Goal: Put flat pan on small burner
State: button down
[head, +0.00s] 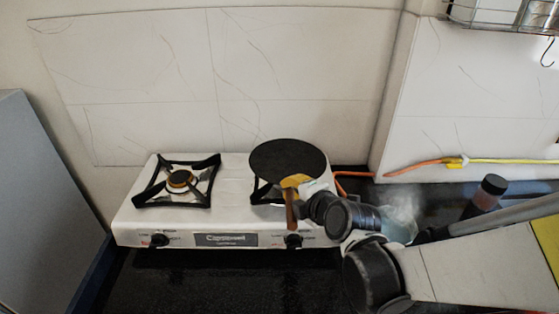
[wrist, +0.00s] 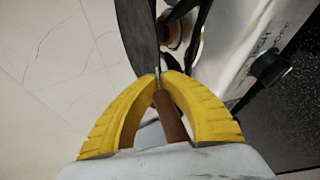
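The flat pan (head: 288,159) is a round black disc over the right burner of the white stove. I cannot tell whether it rests on the grate or hangs just above it. Its brown handle (head: 291,214) points toward the front. My gripper (head: 297,182) has yellow fingers closed around the handle near the pan. The wrist view shows the fingers (wrist: 161,76) meeting around the brown handle (wrist: 173,118), with the dark pan (wrist: 138,35) beyond. The left burner (head: 180,181) is bare, with a black grate. The right burner is mostly hidden under the pan.
The white stove (head: 227,213) has two knobs in front and stands on a dark counter (head: 230,280) against a tiled wall. A grey panel (head: 45,200) stands at the left. An orange hose (head: 415,166) and a dark-capped bottle (head: 490,192) are at the right.

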jog(key=f+b, duration=0.1)
jog(key=f, duration=0.2)
jog(key=f+b, duration=0.1)
jog(key=shift+w+a+f+b, duration=0.35)
jog(key=shift+w, duration=0.05)
jog(key=shift+r, duration=0.1)
jog(key=c, duration=1.6)
grip_release()
